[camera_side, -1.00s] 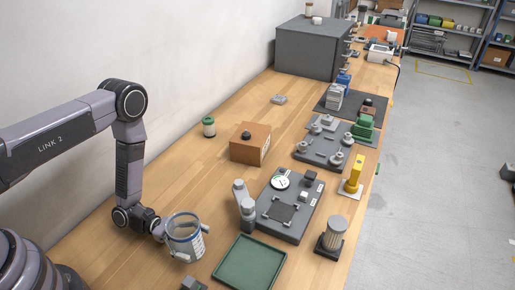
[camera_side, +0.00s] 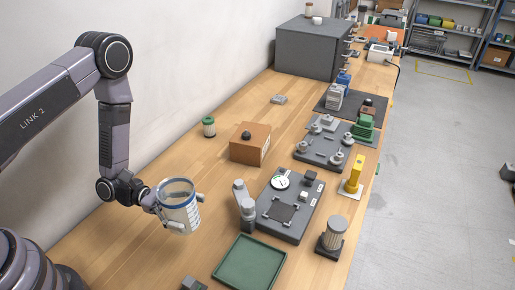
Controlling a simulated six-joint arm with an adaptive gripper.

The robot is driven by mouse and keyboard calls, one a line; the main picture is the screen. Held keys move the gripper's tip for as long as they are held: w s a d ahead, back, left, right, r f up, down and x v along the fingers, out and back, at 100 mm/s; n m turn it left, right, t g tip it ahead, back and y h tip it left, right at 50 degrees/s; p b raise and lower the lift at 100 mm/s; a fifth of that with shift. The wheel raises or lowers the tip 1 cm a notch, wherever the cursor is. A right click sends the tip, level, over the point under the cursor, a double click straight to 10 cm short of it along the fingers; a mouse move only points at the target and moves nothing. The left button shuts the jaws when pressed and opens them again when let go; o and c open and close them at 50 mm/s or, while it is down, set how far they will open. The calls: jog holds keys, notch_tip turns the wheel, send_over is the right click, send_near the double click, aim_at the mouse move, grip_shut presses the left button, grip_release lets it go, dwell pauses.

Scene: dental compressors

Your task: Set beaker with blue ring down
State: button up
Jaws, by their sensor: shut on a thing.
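The beaker with blue ring (camera_side: 180,212) is a clear cup with a blue band near its rim and dark markings on its side. It is in the left-centre of the side view, slightly tilted and seemingly above the wooden table (camera_side: 140,250). My gripper (camera_side: 160,207) is shut on the beaker from its left side. The beaker partly hides the fingers.
A green tray (camera_side: 222,272) lies to the lower right of the beaker.

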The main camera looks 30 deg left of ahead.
jog(key=w+a+r+n+t+y, duration=0.2)
jog(key=w+a+n+t+y, duration=0.4)
jog(key=a, duration=0.3)
jog(key=w+a+r+n+t+y, duration=0.2)
jog(key=w+a+n+t+y, duration=0.35)
jog(key=w+a+t, duration=0.2)
jog(key=shift+n+t+h, duration=0.25)
jog(key=w+f, duration=0.3)
jog(key=w, duration=0.1)
jog(key=w+f, duration=0.3)
jog(key=w, duration=0.1)
jog(key=w+f, duration=0.3)
jog(key=shift+w+a, duration=0.35)
jog(key=shift+w, duration=0.05)
jog(key=shift+w+f, duration=0.45)
jog(key=shift+f, duration=0.05)
jog(key=shift+w+f, duration=0.2)
jog(key=shift+f, duration=1.5)
jog(key=shift+f, duration=0.15)
jog(key=o, duration=1)
